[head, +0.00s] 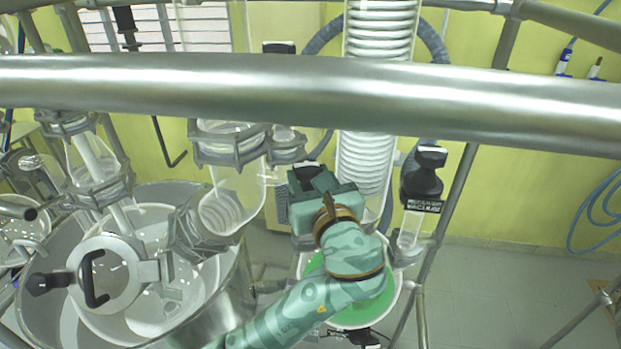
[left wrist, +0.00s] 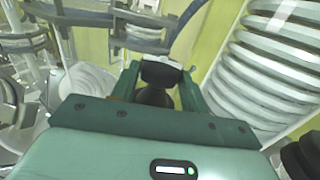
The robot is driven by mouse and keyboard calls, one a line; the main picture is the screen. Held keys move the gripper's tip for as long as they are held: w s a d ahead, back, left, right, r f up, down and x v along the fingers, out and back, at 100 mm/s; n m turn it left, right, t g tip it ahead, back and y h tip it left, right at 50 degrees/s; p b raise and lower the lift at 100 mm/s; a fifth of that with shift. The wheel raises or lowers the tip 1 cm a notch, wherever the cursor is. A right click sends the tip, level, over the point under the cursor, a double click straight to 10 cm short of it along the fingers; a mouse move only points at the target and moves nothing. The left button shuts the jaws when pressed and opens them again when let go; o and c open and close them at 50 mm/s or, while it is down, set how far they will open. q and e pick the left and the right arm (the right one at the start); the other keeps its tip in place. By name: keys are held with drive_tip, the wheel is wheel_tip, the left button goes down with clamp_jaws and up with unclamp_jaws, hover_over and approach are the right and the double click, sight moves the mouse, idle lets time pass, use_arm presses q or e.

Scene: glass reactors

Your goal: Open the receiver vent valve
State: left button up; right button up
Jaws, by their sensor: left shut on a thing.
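My left gripper (head: 308,178) reaches in from below, over the round glass receiver with green content (head: 385,300). It is shut on a black valve handle (head: 305,171) just left of the coiled glass condenser. In the left wrist view the black handle (left wrist: 158,76), with a pale top face, sits between the two green fingers of the gripper (left wrist: 159,84). The valve body below the handle is mostly hidden by my gripper, so I cannot tell how far the valve is turned. My right gripper is not in view.
A thick steel rail (head: 480,100) crosses the head view above my gripper. The coiled condenser (head: 365,165) stands close on the right, with another black-handled valve (head: 424,175) beyond it. A large glass reactor vessel (head: 160,300) fills the lower left. Floor at right is clear.

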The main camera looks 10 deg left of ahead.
use_arm(q)
drive_tip(key=o, duration=1)
drive_tip(key=shift+a, duration=0.2)
drive_tip(key=shift+d, duration=0.1)
